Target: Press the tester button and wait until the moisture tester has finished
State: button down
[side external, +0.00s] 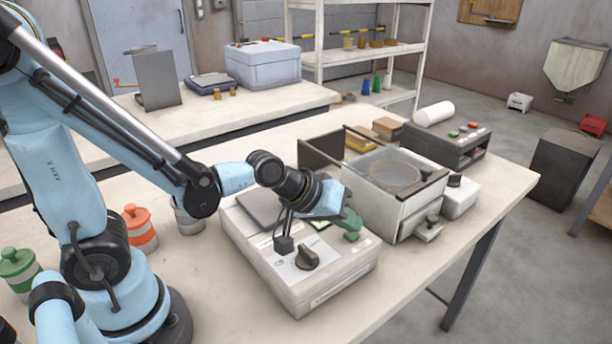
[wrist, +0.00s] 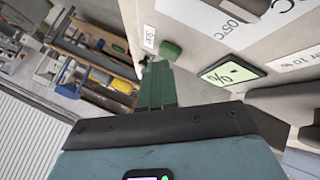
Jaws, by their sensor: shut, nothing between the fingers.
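The moisture tester (side external: 330,284) is a pale box with a black knob and a lit green display, standing on the front table. In the wrist view its display (wrist: 228,75) shows a % sign, and a green button (wrist: 170,50) sits beside a small white label. My gripper (side external: 352,228) has green fingers and is over the tester's right rear part. In the wrist view the shut fingers (wrist: 158,68) are empty, and their tips are right at the button. I cannot tell whether they touch or press it. The side external view hides the button behind my gripper.
A box with a clear lid and round sieve (side external: 394,179) stands close to the right of the tester. Behind it is a dark device (side external: 447,150) with coloured buttons. A green-lidded jar (side external: 18,266), an orange-lidded jar (side external: 139,228) and a metal cup (side external: 188,220) stand left.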

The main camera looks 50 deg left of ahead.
aim_at(346, 234)
jog(key=shift+f, duration=0.2)
jog(key=shift+r, duration=0.1)
dwell(0.4)
jog(key=shift+r, duration=0.8)
jog(key=shift+r, duration=0.1)
jog(key=shift+r, duration=2.4)
jog(key=s+a+m+y, duration=0.1)
jog(key=s+a, duration=0.1)
jog(key=s+a+f+m+g+y, duration=0.1)
jog(key=s+a+m, duration=0.1)
jog(key=s+a, duration=0.1)
jog(key=s+a+m, duration=0.2)
jog(key=s, duration=0.1)
jog(key=shift+a+f+g+y, duration=0.15)
jog(key=shift+g+y, duration=0.25)
dwell(2.8)
